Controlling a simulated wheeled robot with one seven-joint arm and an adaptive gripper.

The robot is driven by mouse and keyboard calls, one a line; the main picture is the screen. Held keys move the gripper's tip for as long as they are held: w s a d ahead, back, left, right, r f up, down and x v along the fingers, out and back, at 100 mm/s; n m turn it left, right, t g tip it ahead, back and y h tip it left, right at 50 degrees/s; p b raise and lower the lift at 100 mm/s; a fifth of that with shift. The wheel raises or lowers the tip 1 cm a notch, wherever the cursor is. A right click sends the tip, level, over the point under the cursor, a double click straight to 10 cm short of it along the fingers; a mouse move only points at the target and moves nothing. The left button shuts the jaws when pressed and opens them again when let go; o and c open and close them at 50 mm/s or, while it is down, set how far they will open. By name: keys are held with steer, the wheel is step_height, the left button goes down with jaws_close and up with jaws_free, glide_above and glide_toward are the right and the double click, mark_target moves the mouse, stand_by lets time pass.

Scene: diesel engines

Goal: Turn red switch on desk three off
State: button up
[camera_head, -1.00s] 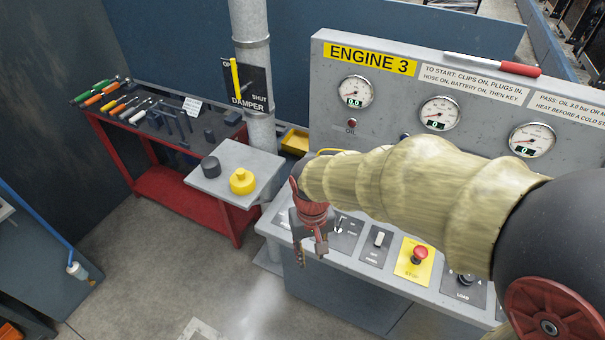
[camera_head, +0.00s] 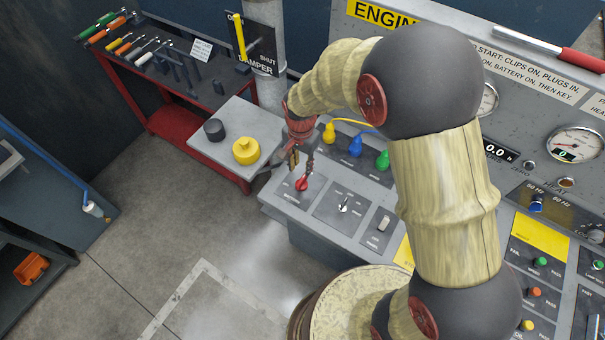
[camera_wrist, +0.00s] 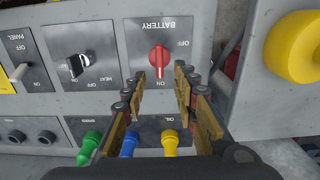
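The red switch (camera_head: 302,183) is a rotary knob on the sloped front of the Engine 3 desk, at its left end. In the wrist view the red switch (camera_wrist: 159,57) sits on a dark plate marked BATTERY, with an OFF label beside it, upside down. Its handle lies upright in that picture. My gripper (camera_head: 301,164) hangs just above the switch. In the wrist view my gripper (camera_wrist: 158,77) is open, with one finger to each side of the knob's line and nothing between them. I cannot tell whether the fingers touch the knob.
The HEAT key switch (camera_head: 344,206) and a white toggle (camera_head: 384,222) sit to the right. Yellow (camera_head: 329,133), blue (camera_head: 355,146) and green (camera_head: 382,160) plugs stand behind. A side shelf holds a yellow knob (camera_head: 246,151) and a black knob (camera_head: 214,130). The floor in front is clear.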

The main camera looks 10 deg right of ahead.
mark_target(301, 179)
steer(key=shift+f, duration=3.9)
steer(key=c, duration=0.3)
steer(key=c, duration=0.4)
jaws_close()
